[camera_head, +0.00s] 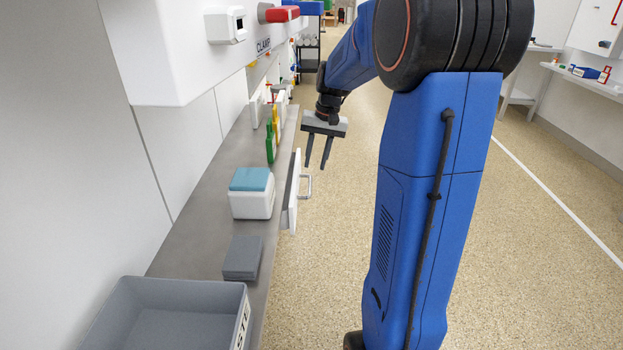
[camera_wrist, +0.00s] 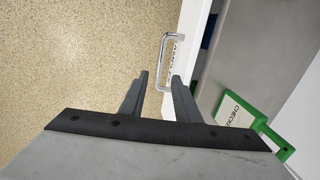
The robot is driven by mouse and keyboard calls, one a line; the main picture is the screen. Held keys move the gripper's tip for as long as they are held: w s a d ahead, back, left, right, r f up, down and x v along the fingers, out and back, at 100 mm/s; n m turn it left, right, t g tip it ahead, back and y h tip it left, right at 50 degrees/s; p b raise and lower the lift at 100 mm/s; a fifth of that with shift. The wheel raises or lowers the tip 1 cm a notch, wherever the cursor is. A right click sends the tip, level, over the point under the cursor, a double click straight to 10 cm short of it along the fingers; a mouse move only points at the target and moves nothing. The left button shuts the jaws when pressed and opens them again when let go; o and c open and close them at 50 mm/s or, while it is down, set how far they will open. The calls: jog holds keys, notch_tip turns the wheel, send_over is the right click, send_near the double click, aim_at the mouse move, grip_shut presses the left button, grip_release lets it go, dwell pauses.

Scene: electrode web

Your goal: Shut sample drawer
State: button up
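The white sample drawer (camera_head: 291,192) stands out a little from the counter's edge in the head view, and its metal bar handle (camera_head: 306,186) faces the aisle. In the wrist view the drawer (camera_wrist: 193,22) shows a partly hidden label, and the handle (camera_wrist: 163,62) lies just beyond my fingertips, nearer the right finger. My gripper (camera_head: 316,166) is open and empty, with its fingers pointing down near the handle. It also shows in the wrist view (camera_wrist: 160,76) with a clear gap between the fingers. I cannot tell whether a finger touches the handle.
On the grey counter (camera_head: 205,225) stand a white box with a teal top (camera_head: 251,193), a grey stack (camera_head: 243,257) and a grey waste bin (camera_head: 165,290). Green and yellow cards (camera_head: 271,140) stand farther back. The speckled floor beside the counter is clear.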

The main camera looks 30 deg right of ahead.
aim_at(310, 184)
jog(key=shift+w+a+f, duration=0.1)
jog(key=shift+a+f, duration=0.05)
jog(key=shift+f, duration=1.05)
jog(key=shift+w+a+f, duration=0.15)
jog(key=shift+a+f, duration=0.05)
jog(key=shift+f, duration=0.95)
jog(key=shift+w+a+f, duration=0.1)
jog(key=shift+a+f, duration=0.05)
jog(key=shift+f, duration=1.05)
grip_shut()
